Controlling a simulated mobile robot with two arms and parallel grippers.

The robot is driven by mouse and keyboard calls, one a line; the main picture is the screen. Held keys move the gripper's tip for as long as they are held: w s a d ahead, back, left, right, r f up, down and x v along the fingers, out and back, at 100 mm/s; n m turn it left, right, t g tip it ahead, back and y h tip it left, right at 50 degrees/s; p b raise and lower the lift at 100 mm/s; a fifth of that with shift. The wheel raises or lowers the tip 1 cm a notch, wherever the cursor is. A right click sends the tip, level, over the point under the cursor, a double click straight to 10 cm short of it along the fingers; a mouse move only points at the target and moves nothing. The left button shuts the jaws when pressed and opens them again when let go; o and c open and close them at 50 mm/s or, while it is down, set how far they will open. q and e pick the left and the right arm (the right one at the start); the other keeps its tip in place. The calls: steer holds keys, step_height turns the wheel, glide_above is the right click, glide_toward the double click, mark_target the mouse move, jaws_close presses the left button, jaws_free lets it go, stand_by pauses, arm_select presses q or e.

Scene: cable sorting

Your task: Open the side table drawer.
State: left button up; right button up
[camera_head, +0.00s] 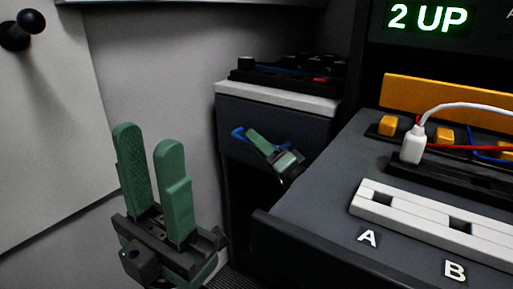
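The side table (290,99) stands at the back middle, with a pale top edge. Below it is a dark grey drawer front (234,112), which looks flush with the table. A blue piece that looks like the drawer's handle (238,133) shows at the front, partly hidden by my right gripper. My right gripper (257,138) has green fingers that overlap this blue piece; I cannot tell whether they are closed on it. My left gripper (148,165) is at the lower left, fingers up, open and empty, well away from the drawer.
A dark tray of small items (290,72) sits on the side table. A grey workbench (325,195) with slots marked A and B, a white plug (413,145) and cables fills the right. A pale door with a black knob (22,30) is at the left.

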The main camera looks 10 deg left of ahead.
steer(key=shift+w+a+r, duration=0.1)
steer(key=shift+w+a, duration=0.2)
steer(key=shift+a, duration=0.05)
jaws_close()
stand_by(1.2)
